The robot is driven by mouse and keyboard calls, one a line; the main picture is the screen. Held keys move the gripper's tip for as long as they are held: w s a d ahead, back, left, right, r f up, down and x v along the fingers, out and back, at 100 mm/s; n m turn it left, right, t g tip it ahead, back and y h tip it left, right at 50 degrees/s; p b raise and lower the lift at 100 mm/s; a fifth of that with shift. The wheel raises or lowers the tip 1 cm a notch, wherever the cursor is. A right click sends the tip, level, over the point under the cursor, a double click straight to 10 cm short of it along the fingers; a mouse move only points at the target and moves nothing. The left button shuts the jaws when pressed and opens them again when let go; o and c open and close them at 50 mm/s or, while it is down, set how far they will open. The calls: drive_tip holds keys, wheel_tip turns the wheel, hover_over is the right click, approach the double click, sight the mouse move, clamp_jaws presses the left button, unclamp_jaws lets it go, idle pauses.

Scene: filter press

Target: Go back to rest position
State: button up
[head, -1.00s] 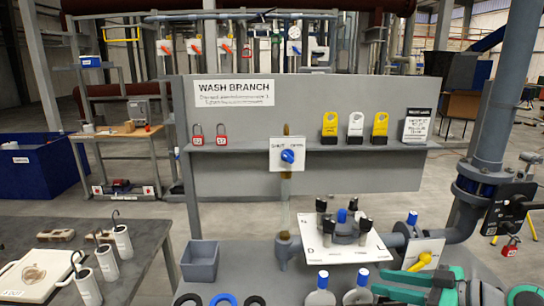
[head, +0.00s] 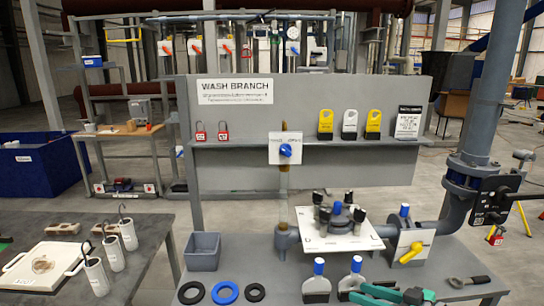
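My gripper (head: 362,291) shows at the bottom edge of the head view, right of centre. Two teal fingers point left with a gap between them, and nothing shows in the gap. It is in front of the grey bench top, close to two grey pieces with blue tops (head: 317,283). The rest of my gripper and arm is cut off by the frame edge.
A white plate with a bolted flange (head: 345,235), a yellow-handled valve (head: 411,252) and a wrench (head: 469,281) are on the bench. A grey bin (head: 203,251) and rings (head: 224,292) are left. The wash branch panel (head: 290,95) stands behind.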

drive_tip(key=a+f+m+t+h, duration=0.1)
drive_tip(key=a+f+m+h, duration=0.2)
drive_tip(key=f, duration=0.6)
drive_tip(key=a+f+m+t, duration=0.1)
drive_tip(key=a+f+m, duration=0.2)
drive_tip(key=a+f, duration=0.35)
drive_tip(key=s+a+f+m+h, duration=0.2)
drive_tip(key=s+a+f, duration=0.1)
drive_tip(key=s+f, duration=0.3)
drive_tip(key=s+a+f+m+h, duration=0.1)
drive_tip(key=s+a+f+h, duration=0.2)
drive_tip(key=f, duration=0.5)
drive_tip(key=s+a+h, duration=0.2)
drive_tip(key=s+a, duration=0.2)
drive_tip(key=s, duration=1.4)
drive_tip(key=s+a+r+n+t, duration=0.1)
drive_tip(key=s+a+r, duration=0.1)
drive_tip(key=s+r, duration=0.3)
drive_tip(key=s+a+r+n+t, duration=0.1)
drive_tip(key=s+a+r+t, duration=0.1)
drive_tip(key=s+r, duration=0.4)
drive_tip(key=s, duration=0.2)
drive_tip(key=shift+s+a+y, duration=0.3)
drive_tip(key=shift+s, duration=0.05)
